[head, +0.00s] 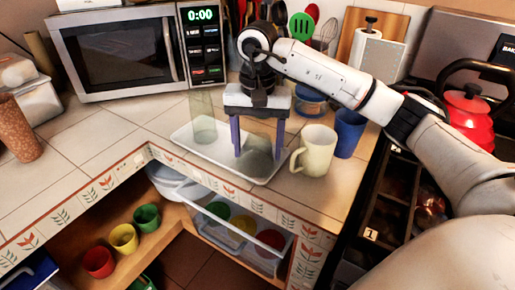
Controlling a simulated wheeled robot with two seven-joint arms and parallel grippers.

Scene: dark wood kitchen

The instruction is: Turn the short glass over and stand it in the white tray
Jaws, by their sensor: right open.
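The white tray (220,153) lies on the tiled counter near its front edge. A clear short glass (259,154) stands in the right part of the tray; I cannot tell which end is up. My right gripper (257,155) points down with its two dark blue fingers apart, one on each side of this glass. The gripper is open, and I cannot tell whether the fingers touch the glass. A taller clear glass (203,118) stands upright in the left back part of the tray. My left gripper is out of view.
A cream mug (314,151) and a blue cup (348,133) stand close to the right of the tray. A microwave (125,52) is behind left. A red kettle (466,115) is at right. The counter left of the tray is clear.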

